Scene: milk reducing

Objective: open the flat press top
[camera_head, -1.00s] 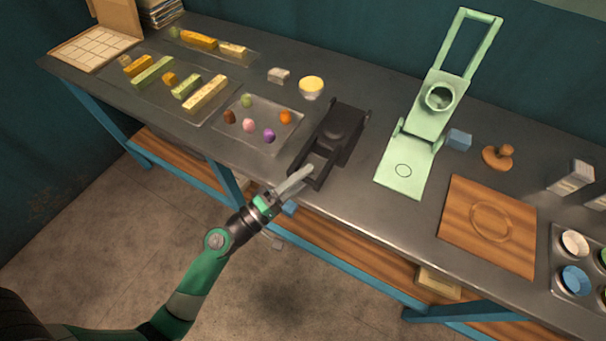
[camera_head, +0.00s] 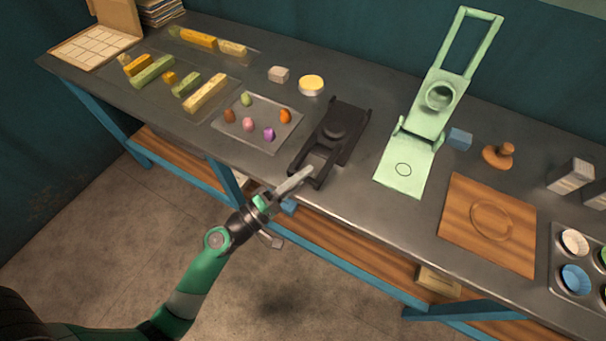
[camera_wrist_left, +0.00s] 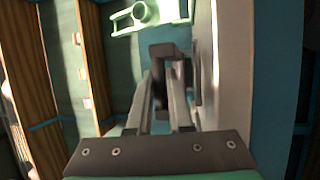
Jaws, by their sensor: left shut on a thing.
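The flat press (camera_head: 345,122) is black and stands at the table's front edge, in the middle of the head view. A round disc shows on its upper face, and its open frame-like handle (camera_head: 320,166) reaches toward the front edge. My left gripper (camera_head: 308,173) is shut on the front end of this handle. In the left wrist view the dark handle (camera_wrist_left: 164,50) lies between my left fingers (camera_wrist_left: 164,108), and the rest of the press is mostly hidden. My right gripper is not in view.
A green press (camera_head: 418,140) with its frame raised stands to the right, beside a wooden board (camera_head: 490,258). A yellow-topped bowl (camera_head: 311,85) stands behind. The floor in front of the table is clear.

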